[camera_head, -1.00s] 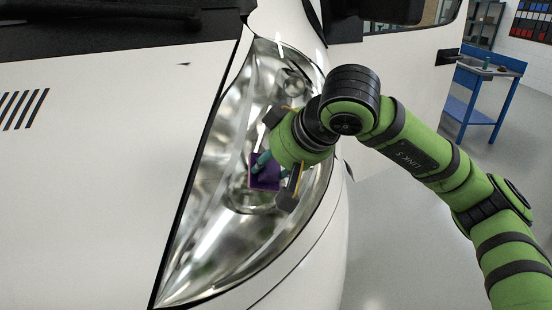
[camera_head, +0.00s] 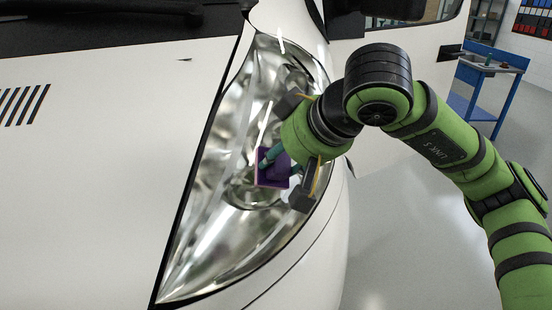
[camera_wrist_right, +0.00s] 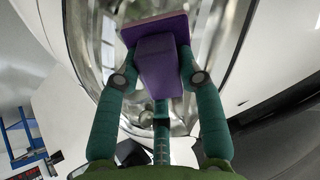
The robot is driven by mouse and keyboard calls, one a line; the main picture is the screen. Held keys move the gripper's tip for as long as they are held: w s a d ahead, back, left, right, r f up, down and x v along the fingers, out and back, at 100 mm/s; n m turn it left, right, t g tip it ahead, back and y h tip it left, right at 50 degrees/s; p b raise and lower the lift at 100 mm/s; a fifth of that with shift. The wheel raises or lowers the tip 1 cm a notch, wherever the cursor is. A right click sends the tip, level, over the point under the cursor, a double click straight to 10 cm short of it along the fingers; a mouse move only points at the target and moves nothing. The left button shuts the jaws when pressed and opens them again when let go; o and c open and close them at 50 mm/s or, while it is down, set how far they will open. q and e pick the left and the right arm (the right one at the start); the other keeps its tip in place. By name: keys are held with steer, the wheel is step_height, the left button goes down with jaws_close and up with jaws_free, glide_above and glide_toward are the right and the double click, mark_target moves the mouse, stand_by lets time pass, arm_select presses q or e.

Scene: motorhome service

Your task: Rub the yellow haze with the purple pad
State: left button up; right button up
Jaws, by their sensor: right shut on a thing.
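The purple pad (camera_head: 272,172) is in front of the motorhome's headlamp (camera_head: 222,215), in the middle of the head view. In the right wrist view the pad (camera_wrist_right: 158,68) has a block-shaped grip and a wider flat plate. My right gripper (camera_head: 281,163) is shut on the block, with its teal fingers on either side; they show clearly in the right wrist view (camera_wrist_right: 158,80). The plate faces the lens; I cannot tell whether it touches. I cannot make out yellow haze on the clear, shiny lens. My left gripper is not in view.
The white bonnet (camera_head: 95,170) fills the left side, with black vent slots (camera_head: 22,105). White bodywork surrounds the headlamp. A blue workbench (camera_head: 490,75) stands at the back right, and grey floor (camera_head: 400,235) lies open at the right.

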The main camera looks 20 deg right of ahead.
steer(key=shift+v, duration=0.95)
steer(key=shift+p+v, duration=0.65)
steer(key=shift+v, duration=0.3)
steer(key=shift+s+d+r, duration=0.2)
steer(key=shift+s+r, duration=0.15)
steer(key=shift+r, duration=0.1)
steer(key=shift+f, duration=0.1)
steer(key=b+x, duration=0.1)
steer(key=x, duration=0.1)
steer(key=b+x, duration=0.1)
steer(key=d+b+x, duration=0.1)
steer(key=b+x, duration=0.1)
steer(key=shift+s+a+f, duration=0.1)
steer(key=shift+f, duration=0.5)
steer(key=shift+d+b+x, duration=0.2)
steer(key=shift+b+x, duration=0.4)
steer(key=shift+x, duration=0.3)
steer(key=shift+b+x, duration=0.45)
steer(key=shift+x, duration=0.5)
